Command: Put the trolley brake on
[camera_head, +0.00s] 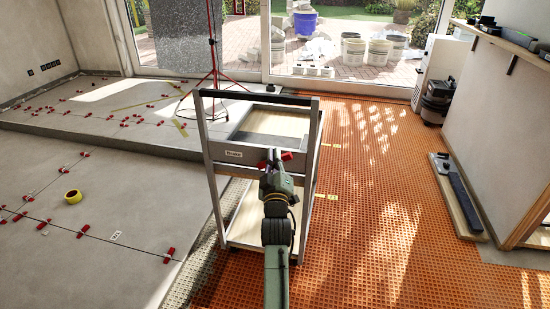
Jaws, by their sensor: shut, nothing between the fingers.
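The trolley (209,161) stands in the middle of the view, a grey metal frame with a dark top rail, a tray-like upper level and a pale lower shelf. A small white label (233,153) on its near side panel seems to mark the brake. A red part (287,155), possibly the brake lever's handle, shows at the right of that panel, close to my gripper (272,156). My gripper is shut with nothing held, in front of the panel. My arm hides part of the panel and lower shelf. I cannot tell whether the gripper touches the red part.
Orange matting (372,200) covers the floor to the right, mostly clear. Grey tiles (100,185) with red levelling clips and a yellow tape roll (73,196) lie left. A red tripod (213,60) stands behind the trolley. A long dark tool (458,195) lies by the right wall.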

